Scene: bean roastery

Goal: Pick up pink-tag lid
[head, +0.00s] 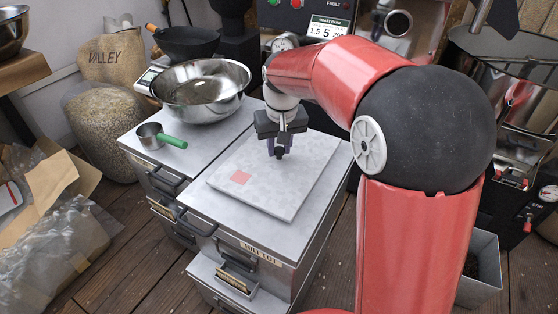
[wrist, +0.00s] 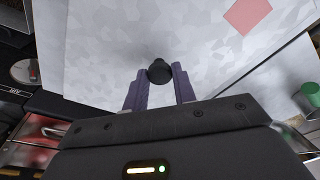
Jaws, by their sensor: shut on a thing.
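The pink-tag lid (head: 255,195) is a flat, pale grey mottled square slab with a pink square near its front-left corner. It lies over the top of the metal drawer cabinet (head: 237,226); I cannot tell whether it touches the top or sits slightly above it. The lid (wrist: 215,60) fills much of the wrist view, with its pink tag at upper right. My gripper (head: 280,151) points down over the lid's middle. Its purple fingers (wrist: 160,84) are shut on the lid's black knob (wrist: 159,70), one on each side. In the head view the knob is mostly hidden by the fingers.
A steel bowl (head: 202,88) and a green-handled scoop (head: 162,136) stand on the left counter. A dark pan (head: 186,42) is behind. A roasting machine (head: 310,18) is at the back. A bean sack (head: 106,125) and boxes with plastic stand at left.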

